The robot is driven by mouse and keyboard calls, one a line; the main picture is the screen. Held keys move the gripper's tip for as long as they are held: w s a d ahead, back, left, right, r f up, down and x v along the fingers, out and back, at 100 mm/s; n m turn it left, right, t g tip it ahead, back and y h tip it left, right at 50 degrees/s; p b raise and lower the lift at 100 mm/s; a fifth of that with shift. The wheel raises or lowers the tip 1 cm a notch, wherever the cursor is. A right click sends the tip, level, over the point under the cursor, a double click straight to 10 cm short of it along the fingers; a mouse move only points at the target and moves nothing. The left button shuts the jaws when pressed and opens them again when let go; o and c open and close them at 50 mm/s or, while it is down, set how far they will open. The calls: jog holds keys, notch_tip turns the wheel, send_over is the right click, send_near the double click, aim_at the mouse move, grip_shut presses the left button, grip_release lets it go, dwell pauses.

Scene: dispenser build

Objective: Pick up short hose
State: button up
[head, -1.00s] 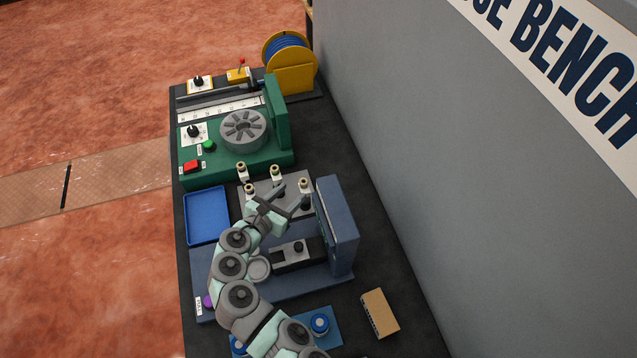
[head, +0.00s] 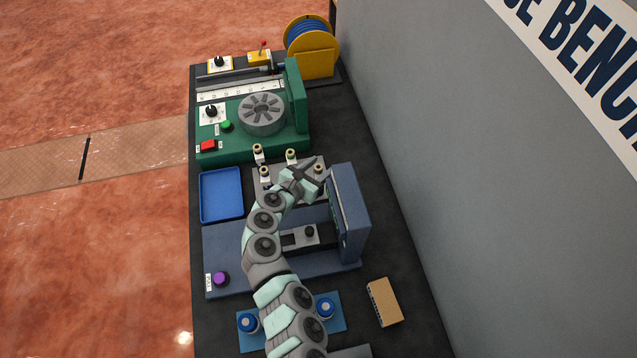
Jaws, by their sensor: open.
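I cannot make out a separate short hose in the head view. The blue hose (head: 306,30) I can see is wound on the yellow reel at the back of the bench. A small blue bit shows at the right end of the cutting rail (head: 240,72), too small to tell what it is. My gripper (head: 312,168) is open and is over the grey fitting plate (head: 262,187), close to the right-hand fitting (head: 318,169). I see nothing between its fingers. It is well in front of the reel and the rail.
The green machine (head: 262,148) with its grey slotted disc (head: 262,114) stands behind the fittings. An empty blue tray (head: 221,195) is left of them. The blue press (head: 352,212) rises just right of my gripper. A cardboard box (head: 384,302) lies front right, near the grey wall.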

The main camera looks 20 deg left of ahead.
jog(key=shift+x, duration=1.2)
grip_shut()
jog(key=shift+a+f, duration=0.1)
jog(key=shift+f, duration=0.05)
dwell(0.4)
